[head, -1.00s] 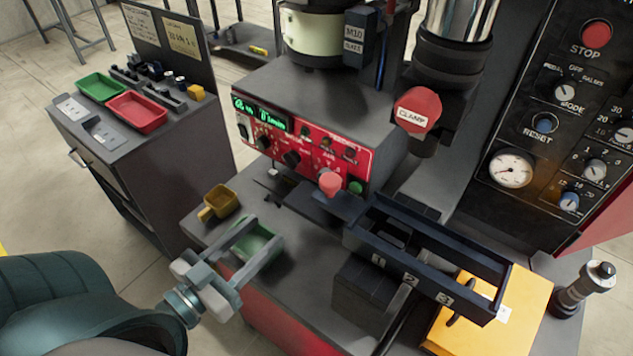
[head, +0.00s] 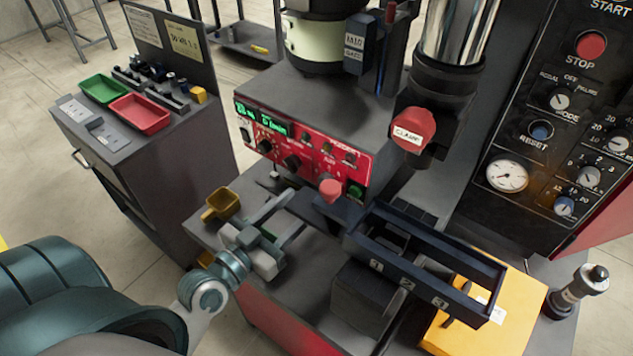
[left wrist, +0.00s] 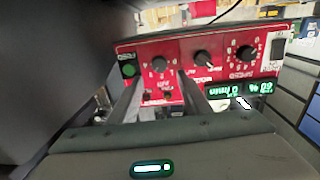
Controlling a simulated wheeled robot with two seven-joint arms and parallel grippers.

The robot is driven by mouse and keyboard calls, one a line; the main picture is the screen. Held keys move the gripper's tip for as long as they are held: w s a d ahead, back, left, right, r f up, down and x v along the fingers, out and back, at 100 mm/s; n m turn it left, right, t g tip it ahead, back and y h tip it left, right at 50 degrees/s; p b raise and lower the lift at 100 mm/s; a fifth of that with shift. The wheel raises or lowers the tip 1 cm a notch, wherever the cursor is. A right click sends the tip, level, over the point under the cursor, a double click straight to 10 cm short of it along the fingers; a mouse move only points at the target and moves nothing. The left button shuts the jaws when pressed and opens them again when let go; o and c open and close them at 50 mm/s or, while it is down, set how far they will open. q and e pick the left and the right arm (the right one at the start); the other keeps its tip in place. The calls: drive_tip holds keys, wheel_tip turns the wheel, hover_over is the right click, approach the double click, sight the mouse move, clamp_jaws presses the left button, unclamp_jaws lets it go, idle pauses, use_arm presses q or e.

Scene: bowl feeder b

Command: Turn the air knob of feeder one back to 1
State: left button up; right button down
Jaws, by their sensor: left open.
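Feeder one's red control panel (head: 310,150) faces me under the bowl, with a green display and several dark knobs. The left wrist view shows the panel upside down, with three knobs in a row: left (left wrist: 159,63), middle (left wrist: 203,57) and right (left wrist: 244,54). I cannot surely read which is the air knob or its setting. My left gripper (head: 293,212) is open and empty, in front of and below the panel. In the left wrist view its fingers (left wrist: 162,98) point at the panel, spread either side of the left knob's line, apparently short of it.
A red mushroom button (head: 331,189) stands before the panel's right part. A dark rail frame (head: 425,262) numbered 1 to 3 lies to the right, above a yellow box (head: 483,320). A yellow scoop (head: 221,204) sits left of my gripper. The red clamp cap (head: 413,131) juts out at right.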

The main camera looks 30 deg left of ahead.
use_arm(q)
drive_tip(key=w+d+p, duration=0.1)
drive_tip(key=w+p, duration=0.1)
drive_tip(key=w, duration=0.5)
drive_tip(key=shift+d, duration=0.15)
drive_tip(key=c, duration=1.1)
drive_tip(key=shift+o, duration=0.3)
